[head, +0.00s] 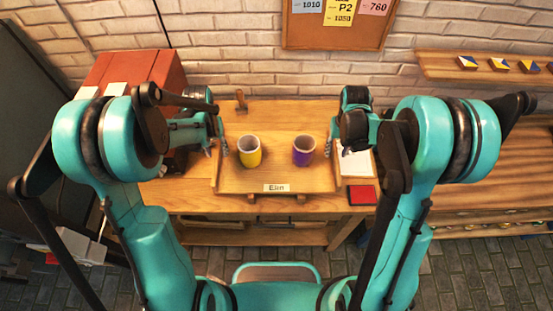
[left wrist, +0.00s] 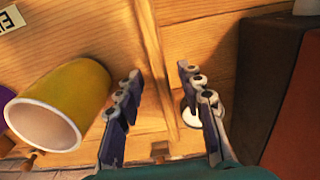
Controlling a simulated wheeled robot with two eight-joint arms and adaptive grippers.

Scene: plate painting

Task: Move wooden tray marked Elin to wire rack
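The wooden tray marked Elin (head: 277,176) lies on the wooden workbench, its name label on the front edge. A yellow cup (head: 249,153) and a purple cup (head: 303,152) stand on it. My left gripper (head: 222,148) is at the tray's left edge. In the left wrist view its fingers (left wrist: 160,75) are spread apart, one on each side of the tray's raised rim (left wrist: 152,50), with no visible grip. My right gripper (head: 333,146) is at the tray's right edge; its fingers are too small to tell open from shut. I cannot make out a wire rack.
A red-brown cabinet (head: 125,68) stands close at the left. White paper (head: 356,163) and a red square item (head: 362,195) lie right of the tray. A long wooden counter (head: 470,165) is at the right. A brick wall with a noticeboard (head: 340,35) is behind.

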